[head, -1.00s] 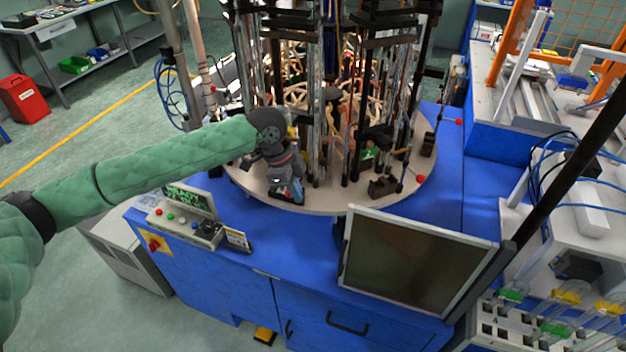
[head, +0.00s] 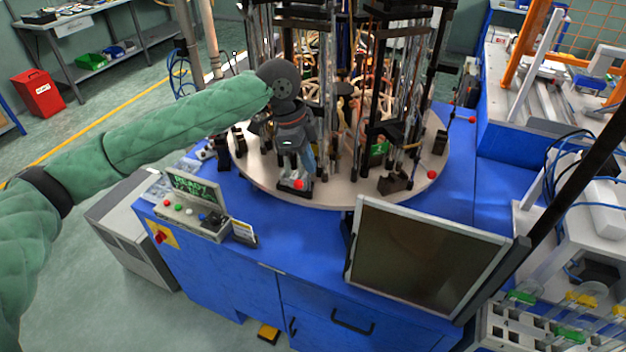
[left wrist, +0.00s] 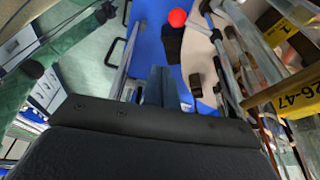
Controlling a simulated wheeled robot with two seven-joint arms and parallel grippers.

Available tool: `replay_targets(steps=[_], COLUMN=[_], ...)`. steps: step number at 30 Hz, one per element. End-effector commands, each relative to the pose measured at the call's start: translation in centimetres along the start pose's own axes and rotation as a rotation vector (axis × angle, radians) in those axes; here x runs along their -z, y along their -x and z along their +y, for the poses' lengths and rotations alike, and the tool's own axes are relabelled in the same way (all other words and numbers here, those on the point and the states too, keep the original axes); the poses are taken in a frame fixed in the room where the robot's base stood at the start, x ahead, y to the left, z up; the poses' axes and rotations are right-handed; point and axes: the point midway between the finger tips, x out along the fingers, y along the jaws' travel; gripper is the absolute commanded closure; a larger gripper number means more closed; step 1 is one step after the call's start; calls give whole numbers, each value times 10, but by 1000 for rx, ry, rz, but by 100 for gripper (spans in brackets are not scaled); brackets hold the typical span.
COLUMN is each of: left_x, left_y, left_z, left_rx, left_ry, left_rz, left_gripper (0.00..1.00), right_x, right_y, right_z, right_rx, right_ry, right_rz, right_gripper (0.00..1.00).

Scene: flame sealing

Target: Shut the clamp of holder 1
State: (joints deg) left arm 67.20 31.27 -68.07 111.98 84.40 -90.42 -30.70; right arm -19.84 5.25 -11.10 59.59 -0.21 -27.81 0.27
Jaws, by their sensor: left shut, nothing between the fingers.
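The round carousel plate (head: 330,195) carries several upright holders with glass tubes and small dark clamps with red ball knobs. One red knob (head: 299,184) shows at the plate's front edge, right at the tip of my left gripper (head: 297,178). In the left wrist view a red knob (left wrist: 178,17) sits above a dark clamp block (left wrist: 172,44), beyond my shut, empty fingers (left wrist: 160,82). I cannot tell whether the fingers touch it. A yellow tag (left wrist: 281,32) there appears to read 1. The clamp's jaw is not clear. My right gripper is out of view.
A monitor (head: 428,258) stands at the front right of the blue cabinet (head: 225,275). A control box (head: 190,222) with buttons is at the front left. Other red knobs (head: 431,174) stick out at the plate's right side. Tall rods and tubes crowd the carousel.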

Motion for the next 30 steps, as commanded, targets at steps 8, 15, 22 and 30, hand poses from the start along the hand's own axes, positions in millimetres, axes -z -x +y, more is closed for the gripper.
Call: replay_targets(steps=[8,15,22,30], left_x=[0,0,1,12], left_y=[14,14,13,-22], left_z=[-1,-1,-1,11], left_rx=[-1,-1,0,26], left_ry=[0,0,1,23], left_rz=[0,0,2,46], left_gripper=[100,100,100,100], right_x=[11,11,10,9], right_y=[4,4,4,4], right_z=[-2,-2,-1,0], right_rx=[2,1,1,0], right_ry=[-2,-2,-2,-2], right_rz=[3,2,2,1], right_gripper=[64,64,64,64])
